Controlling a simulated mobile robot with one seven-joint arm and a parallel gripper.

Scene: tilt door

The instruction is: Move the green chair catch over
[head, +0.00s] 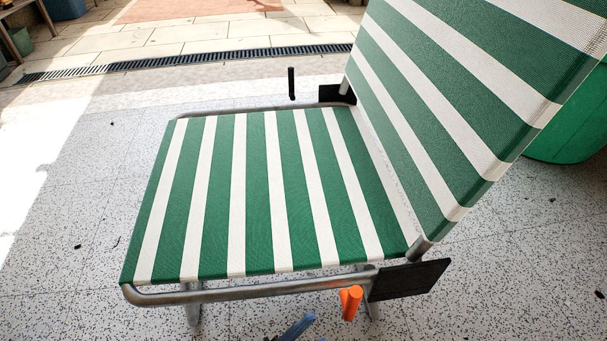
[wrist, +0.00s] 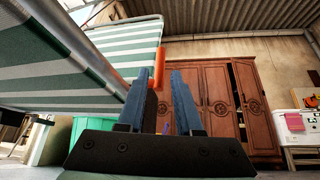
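The chair has a green-and-white striped seat (head: 270,190) and a raised striped back (head: 450,100) on a grey metal frame. An orange catch (head: 350,302) sticks out from the near side of the frame, beside a black plate (head: 408,280). The wrist view shows the orange catch (wrist: 159,62) just beyond the tip of my left finger, which partly hides it. My gripper (wrist: 163,76) is open, with a gap between its blue fingers. In the head view, only the tip of my gripper (head: 298,327) shows at the bottom edge, left of and below the catch.
A black upright lever (head: 291,83) and a black plate (head: 336,93) are on the chair's far side. A green tub (head: 570,125) stands behind the back. The wrist view shows a wooden wardrobe (wrist: 213,95). Speckled floor (head: 70,260) left of the chair is clear.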

